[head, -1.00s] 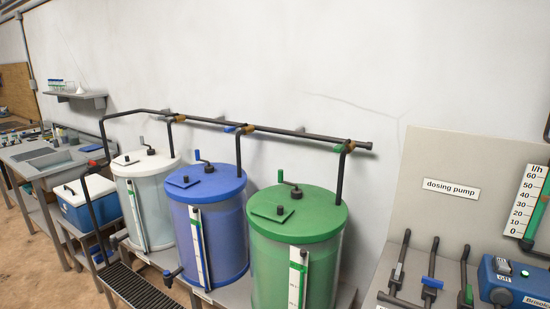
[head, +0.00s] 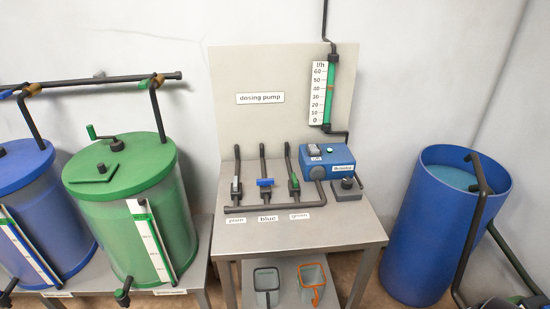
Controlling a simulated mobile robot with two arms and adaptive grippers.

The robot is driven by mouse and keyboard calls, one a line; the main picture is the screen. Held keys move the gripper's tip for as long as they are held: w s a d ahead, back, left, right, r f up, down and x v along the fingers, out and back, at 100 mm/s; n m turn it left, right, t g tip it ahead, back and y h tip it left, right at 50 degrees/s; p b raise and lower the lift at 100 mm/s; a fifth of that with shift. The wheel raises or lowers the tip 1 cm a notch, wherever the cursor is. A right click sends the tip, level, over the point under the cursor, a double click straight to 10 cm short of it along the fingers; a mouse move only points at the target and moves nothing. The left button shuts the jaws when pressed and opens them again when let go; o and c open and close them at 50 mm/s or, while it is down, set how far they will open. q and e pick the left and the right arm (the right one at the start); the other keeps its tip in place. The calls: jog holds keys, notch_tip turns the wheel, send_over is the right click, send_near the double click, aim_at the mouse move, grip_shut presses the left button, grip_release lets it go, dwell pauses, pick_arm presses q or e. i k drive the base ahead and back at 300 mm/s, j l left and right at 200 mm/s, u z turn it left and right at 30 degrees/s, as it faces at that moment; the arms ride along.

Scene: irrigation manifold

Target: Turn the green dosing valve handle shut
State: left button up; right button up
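The green dosing valve handle (head: 294,181) sits on the right-hand of three upright dark pipes on the dosing bench, above a label reading green. It lies roughly along its pipe, slightly slanted. The blue valve handle (head: 265,182) beside it lies crosswise to its pipe. The pale valve handle (head: 236,186) at the left, by the plain label, lies along its pipe. Neither of my grippers is in view.
The blue dosing pump (head: 328,161) stands close right of the green valve. The grey bench (head: 300,236) is bare in front of the labels. A green tank (head: 130,170) stands left; a large blue barrel (head: 420,230) stands right.

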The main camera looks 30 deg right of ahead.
aim_at(293, 176)
jog(key=z, duration=1.15)
